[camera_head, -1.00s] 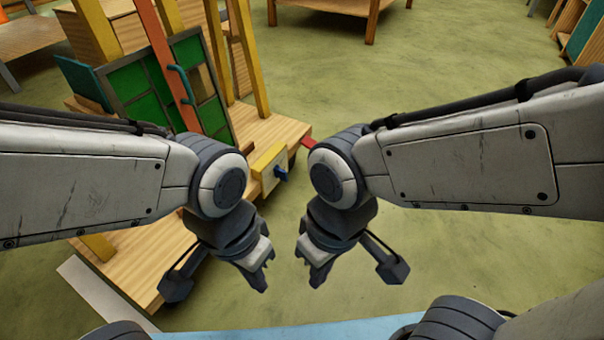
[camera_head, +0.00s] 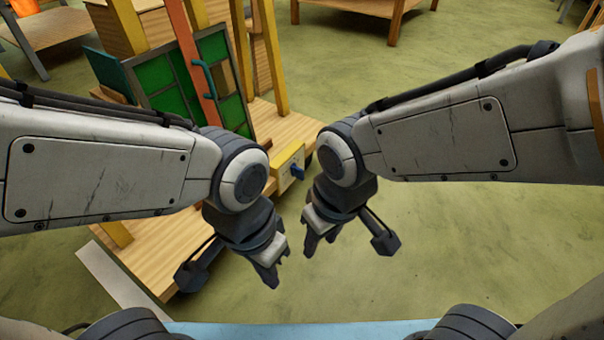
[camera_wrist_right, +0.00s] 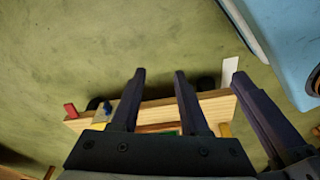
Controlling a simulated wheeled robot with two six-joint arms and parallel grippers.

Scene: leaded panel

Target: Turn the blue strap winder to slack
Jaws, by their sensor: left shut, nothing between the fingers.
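The blue strap winder (camera_head: 297,172) is a small blue knob on the face of a yellow block (camera_head: 288,165) at the front edge of a wooden cart (camera_head: 150,258). It also shows small in the right wrist view (camera_wrist_right: 106,107). My left gripper (camera_head: 273,270) is shut and empty, in front of and below the winder, apart from it. My right gripper (camera_head: 312,245) is just to its right, also below the winder and not touching it. In the right wrist view its two fingers (camera_wrist_right: 158,88) stand apart with nothing between them.
The cart carries a green leaded panel (camera_head: 170,85) held by an orange bar (camera_head: 188,55) and yellow posts (camera_head: 272,55). A red piece (camera_wrist_right: 70,110) sticks out at the cart's end. Green floor is clear to the right. My two grippers are close together.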

